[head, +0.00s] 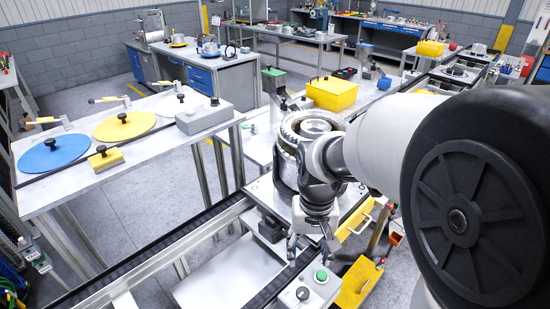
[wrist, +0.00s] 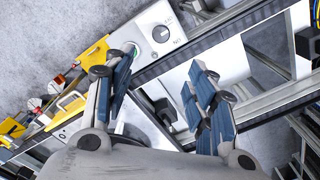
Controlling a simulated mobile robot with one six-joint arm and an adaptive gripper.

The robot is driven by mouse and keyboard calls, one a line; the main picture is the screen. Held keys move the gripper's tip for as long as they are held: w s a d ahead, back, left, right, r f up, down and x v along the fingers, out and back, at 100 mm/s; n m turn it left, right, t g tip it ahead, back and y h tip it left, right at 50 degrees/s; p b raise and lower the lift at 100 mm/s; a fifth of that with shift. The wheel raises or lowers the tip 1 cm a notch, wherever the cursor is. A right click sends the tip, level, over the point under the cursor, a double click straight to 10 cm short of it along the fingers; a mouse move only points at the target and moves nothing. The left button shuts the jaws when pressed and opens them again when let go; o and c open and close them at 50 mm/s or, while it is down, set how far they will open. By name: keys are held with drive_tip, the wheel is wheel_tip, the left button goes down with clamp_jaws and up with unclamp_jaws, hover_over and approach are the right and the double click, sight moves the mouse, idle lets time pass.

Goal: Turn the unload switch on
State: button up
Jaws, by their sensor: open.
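A light grey control box (head: 309,287) stands beside the conveyor at the bottom of the head view. It has a dark rotary switch (head: 302,293) and a green button (head: 321,276). In the wrist view the same switch (wrist: 160,34) shows on the box near the top centre, beyond the fingertips, with small lettering beside it. I cannot surely read its setting. My gripper (head: 312,246) hangs above the conveyor, just behind the box, apart from it. In the wrist view its blue-padded fingers (wrist: 162,78) are spread open with nothing between them.
The conveyor rail (head: 165,255) runs from the lower left towards a metal clutch housing (head: 288,160) behind my gripper. Yellow parts (head: 358,283) sit right of the box. A table (head: 150,160) with blue and yellow discs stands at left.

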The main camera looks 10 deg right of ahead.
sight(303, 292)
drive_tip(key=f+b, duration=0.2)
drive_tip(key=f, duration=0.6)
drive_tip(key=f+b, duration=0.3)
drive_tip(key=f, duration=0.6)
drive_tip(key=shift+s+a+f, duration=0.1)
drive_tip(key=shift+s+f, duration=0.1)
drive_tip(key=shift+f, duration=0.05)
drive_tip(key=c, duration=1.1)
